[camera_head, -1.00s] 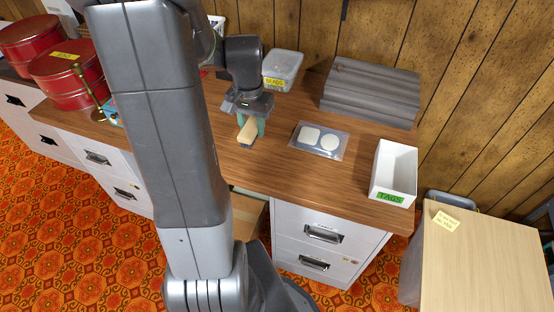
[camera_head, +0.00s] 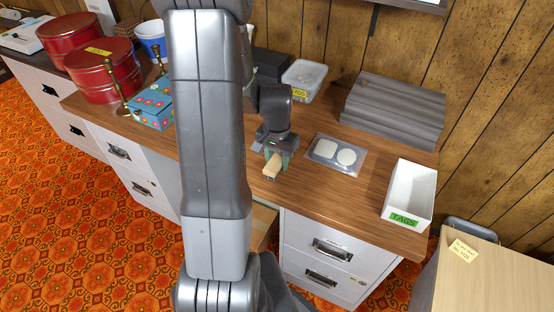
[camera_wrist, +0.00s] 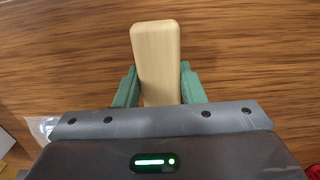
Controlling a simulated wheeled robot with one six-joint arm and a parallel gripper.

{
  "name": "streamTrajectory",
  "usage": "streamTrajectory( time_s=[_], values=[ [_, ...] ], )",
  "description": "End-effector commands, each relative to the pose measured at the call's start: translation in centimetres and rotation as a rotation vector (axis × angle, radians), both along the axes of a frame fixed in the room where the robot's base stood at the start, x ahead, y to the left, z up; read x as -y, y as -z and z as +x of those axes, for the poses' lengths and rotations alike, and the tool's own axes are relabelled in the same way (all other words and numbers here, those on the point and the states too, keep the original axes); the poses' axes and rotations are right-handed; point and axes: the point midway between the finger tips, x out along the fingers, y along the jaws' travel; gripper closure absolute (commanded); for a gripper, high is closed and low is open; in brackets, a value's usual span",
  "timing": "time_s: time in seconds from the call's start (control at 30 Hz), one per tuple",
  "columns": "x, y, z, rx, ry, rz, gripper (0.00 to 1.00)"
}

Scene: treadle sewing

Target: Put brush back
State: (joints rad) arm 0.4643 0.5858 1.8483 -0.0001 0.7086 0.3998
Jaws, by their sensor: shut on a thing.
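My gripper (camera_head: 274,158) is low over the wooden desk top (camera_head: 330,190), left of the clear packet with two pale round shapes. Its green fingers are shut on a pale wooden block-like piece, which looks like the brush (camera_head: 271,172). In the wrist view the brush (camera_wrist: 157,60) stands between the two green fingers (camera_wrist: 160,86), its rounded end pointing away from the palm. Bristles are not visible. I cannot tell whether the brush touches the desk.
A clear packet (camera_head: 322,150), a white TAGS box (camera_head: 420,192), a grey ridged stack (camera_head: 395,108) and a lidded clear tub (camera_head: 304,76) stand on the desk. A floral box (camera_head: 150,106), brass candlesticks and red tins (camera_head: 104,72) are at left. Bare desk lies in front of the packet.

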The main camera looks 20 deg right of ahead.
Motion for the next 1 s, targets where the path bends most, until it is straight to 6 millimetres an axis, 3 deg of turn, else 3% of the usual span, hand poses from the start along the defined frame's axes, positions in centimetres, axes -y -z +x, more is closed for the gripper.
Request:
streamTrajectory(
  time_s=[0.3,0.33,0.43,0.77,1.0],
  values=[
    [0.0,0.4,0.0,0.001,0.0,-0.001,0.85],
    [0.0,0.4,0.0,0.001,0.0,-0.001,0.62],
    [0.0,0.2,0.0,0.001,0.0,-0.001,0.42],
    [0.0,0.0,0.0,0.001,0.0,-0.001,0.42],
    [0.1,-3.2,0.1,0.006,0.0,-0.003,0.42]
  ],
)
